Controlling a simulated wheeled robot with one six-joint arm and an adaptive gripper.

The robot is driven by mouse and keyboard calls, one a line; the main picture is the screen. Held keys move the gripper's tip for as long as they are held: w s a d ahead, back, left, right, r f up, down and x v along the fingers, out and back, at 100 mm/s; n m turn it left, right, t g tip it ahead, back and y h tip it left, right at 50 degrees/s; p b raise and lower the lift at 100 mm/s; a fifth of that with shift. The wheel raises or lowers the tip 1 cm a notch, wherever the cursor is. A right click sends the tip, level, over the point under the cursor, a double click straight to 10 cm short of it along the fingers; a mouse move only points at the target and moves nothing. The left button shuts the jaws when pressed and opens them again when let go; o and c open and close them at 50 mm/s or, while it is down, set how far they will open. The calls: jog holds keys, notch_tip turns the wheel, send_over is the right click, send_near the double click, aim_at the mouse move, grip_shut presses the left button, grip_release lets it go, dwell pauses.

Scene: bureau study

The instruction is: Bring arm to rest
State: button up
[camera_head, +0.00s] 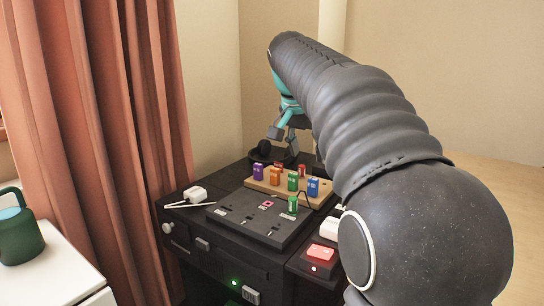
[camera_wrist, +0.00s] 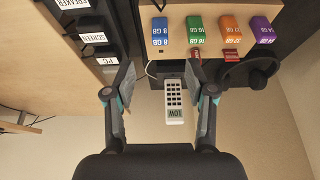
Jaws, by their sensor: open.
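My arm reaches over the right side of the black bureau in the head view. My gripper (camera_head: 285,132) hangs near the back corner, above and behind the wooden block, partly hidden by my arm. In the wrist view my gripper (camera_wrist: 160,82) has its two fingers apart, with nothing held between them. A white remote-like device (camera_wrist: 174,100) marked LOW shows beyond and between the fingers.
A wooden block (camera_head: 265,187) holds purple, orange, green, blue and red sticks. A black panel (camera_head: 240,222) bears a green stick (camera_head: 293,205). A white plug (camera_head: 195,194), a red-lit switch (camera_head: 322,254) and black headphones (camera_wrist: 256,68) are nearby. Curtains (camera_head: 110,130) hang left.

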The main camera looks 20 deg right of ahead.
jog(key=s+a+f+n+t+y+p, duration=0.1)
jog(key=s+a+f+n+p, duration=0.1)
jog(key=s, duration=0.6)
jog(key=s+a+f+n+t+y+p, duration=0.1)
jog(key=s+a+f+n, duration=0.4)
jog(key=s+f, duration=0.3)
jog(key=s+a+f+n+y+p, duration=0.1)
jog(key=s+a+f+n+p, duration=0.1)
jog(key=s+a+f, duration=0.3)
jog(key=shift+s+a+f+n+t+y+p, duration=0.4)
jog(key=shift+s+n, duration=0.3)
jog(key=shift+s, duration=1.45)
